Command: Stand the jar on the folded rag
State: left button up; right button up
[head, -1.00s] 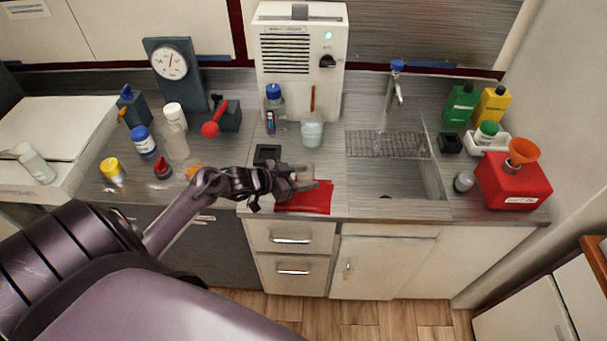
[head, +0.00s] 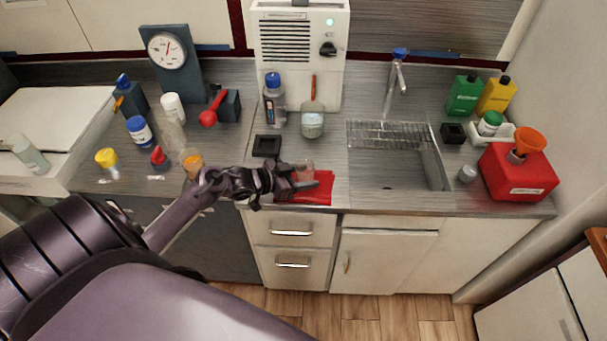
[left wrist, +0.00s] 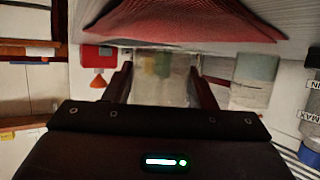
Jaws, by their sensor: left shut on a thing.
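The jar (head: 306,167) is clear and see-through, and it stands upright between the fingers of my left gripper (head: 304,179). In the left wrist view the jar (left wrist: 165,82) fills the space between both fingers. The folded red rag (head: 318,192) lies on the counter near the front edge, under and in front of the jar. It also shows in the left wrist view (left wrist: 190,20), which is upside down. The jar is over the rag's area; the fingers hide its base, so I cannot tell whether it touches. My right gripper is out of view.
A small black tray (head: 267,146) lies behind my gripper. A jar with an orange handle (head: 312,122) and a blue-capped bottle (head: 274,102) stand further back. The sink (head: 398,175) is to the right, a red canister (head: 517,175) beyond it. Several bottles crowd the left counter.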

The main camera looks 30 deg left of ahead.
pick_arm(q)
jog(key=shift+f+b, duration=0.3)
jog(key=shift+f, duration=0.2)
dwell(0.3)
jog(key=o, duration=1.2)
jog(key=shift+c, duration=0.2)
jog(key=b+v, duration=0.1)
jog(key=v, duration=0.5)
jog(key=shift+s+a, duration=0.1)
jog(key=shift+s, duration=0.15)
jog(key=shift+s+a+r, duration=0.3)
jog(key=shift+s+r, duration=0.05)
jog(key=shift+s, duration=0.15)
